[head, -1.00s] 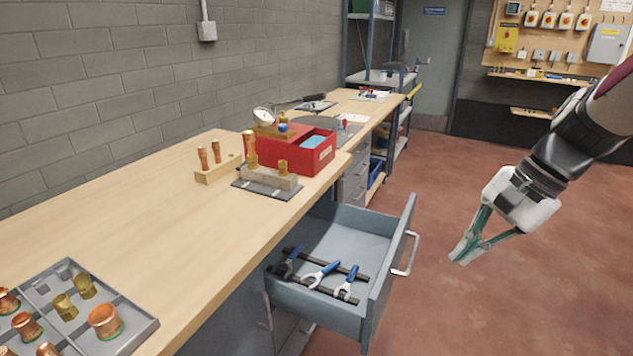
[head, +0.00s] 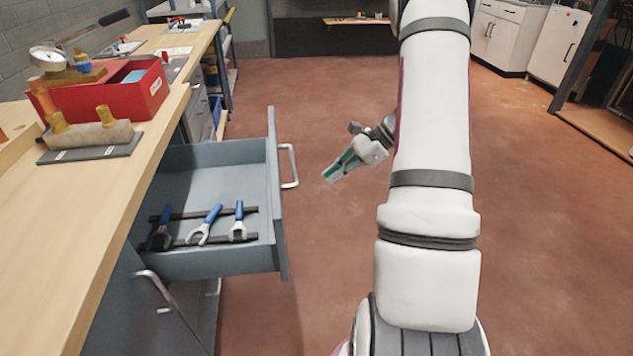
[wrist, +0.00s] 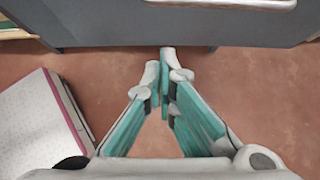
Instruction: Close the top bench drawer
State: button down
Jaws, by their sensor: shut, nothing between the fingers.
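The top bench drawer (head: 221,264) is grey and stands pulled out from under the wooden bench, with several blue-handled wrenches (head: 207,223) inside. Its silver bar handle (head: 290,166) is on the right-hand front face. My gripper (head: 331,174) is shut and empty, to the right of the handle and apart from it, over the floor. In the wrist view my gripper (wrist: 166,52) has its fingertips together, pointing at the grey drawer front (wrist: 160,27). Part of the handle (wrist: 250,3) shows at that view's top edge.
The wooden bench top (head: 60,230) runs along the left, carrying a red box (head: 115,95) and a block with brass fittings (head: 88,136). Below the drawer is another bar handle (head: 155,288). Red floor (head: 320,270) is open to the right.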

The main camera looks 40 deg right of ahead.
jog(key=w+a+r+b+x, duration=0.1)
jog(key=r+b+x, duration=0.1)
jog(key=x, duration=0.9)
jog(key=shift+a+f, duration=0.2)
jog(key=shift+a, duration=0.2)
jog(key=shift+w+a, duration=0.1)
jog(key=w+a, duration=0.5)
jog(key=a, duration=0.3)
jog(key=w+a, duration=0.6)
jog(key=a, duration=0.2)
jog(key=w+a+b, duration=0.1)
jog(key=w+a, duration=0.5)
jog(key=a, duration=0.3)
jog(key=shift+a, duration=0.1)
jog(key=shift+s, duration=0.1)
